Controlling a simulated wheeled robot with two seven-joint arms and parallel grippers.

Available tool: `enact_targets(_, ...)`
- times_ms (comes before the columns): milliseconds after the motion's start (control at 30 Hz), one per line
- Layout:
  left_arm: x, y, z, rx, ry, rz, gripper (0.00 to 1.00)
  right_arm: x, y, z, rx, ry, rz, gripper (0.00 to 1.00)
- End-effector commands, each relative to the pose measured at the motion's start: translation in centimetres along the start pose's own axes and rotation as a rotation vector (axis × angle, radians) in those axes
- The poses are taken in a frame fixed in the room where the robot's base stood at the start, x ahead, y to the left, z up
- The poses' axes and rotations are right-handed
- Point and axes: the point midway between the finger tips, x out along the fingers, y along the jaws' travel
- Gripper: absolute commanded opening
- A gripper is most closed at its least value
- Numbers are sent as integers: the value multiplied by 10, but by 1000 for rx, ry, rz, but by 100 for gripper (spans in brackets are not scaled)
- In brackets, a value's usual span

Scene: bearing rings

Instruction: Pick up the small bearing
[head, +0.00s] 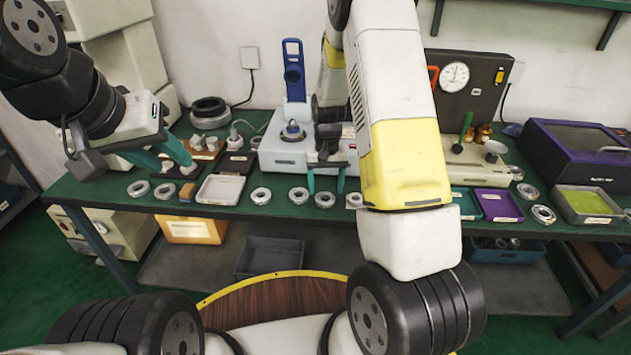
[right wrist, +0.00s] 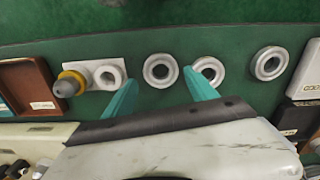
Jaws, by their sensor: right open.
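Several metal bearing rings lie along the front of the green bench, and I cannot tell for sure which is the small bearing. One ring (head: 325,200) lies just in front of my right gripper (head: 326,186); it also shows in the right wrist view (right wrist: 160,70). There my right gripper (right wrist: 160,92) is open and empty, its teal fingers apart, with this ring between and just beyond the tips. A second ring (right wrist: 208,72) is close by the right-hand fingertip. My left gripper (head: 168,163) is open over the bench's left part, with nothing seen between its fingers.
A ring (right wrist: 269,63) lies farther right in the wrist view. A pale block (right wrist: 109,76) with a yellow-collared part is on the left. A white tray (head: 220,189), a pale blue machine (head: 280,153) and a purple tray (head: 498,206) stand on the bench (head: 400,226).

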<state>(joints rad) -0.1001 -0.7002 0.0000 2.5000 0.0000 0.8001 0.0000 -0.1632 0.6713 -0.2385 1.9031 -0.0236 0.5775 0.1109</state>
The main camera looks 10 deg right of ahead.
Motion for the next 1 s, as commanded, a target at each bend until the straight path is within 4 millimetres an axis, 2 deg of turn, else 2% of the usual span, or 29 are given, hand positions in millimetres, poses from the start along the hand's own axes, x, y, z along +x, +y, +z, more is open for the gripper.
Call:
enact_targets(100, 0, 0, 0, 0, 0, 0, 36, 20, -1, 0, 1, -4, 0, 66)
enact_targets(200, 0, 0, 0, 0, 0, 0, 36, 31, -1, 0, 1, -2, 0, 66)
enact_targets(500, 0, 0, 0, 0, 0, 0, 36, 35, -2, -1, 0, 0, -1, 66)
enact_targets(833, 0, 0, 0, 0, 0, 0, 36, 34, -2, -1, 0, 0, -1, 3)
enact_targets(1000, 0, 0, 0, 0, 0, 0, 36, 34, -2, -1, 0, 1, -1, 2)
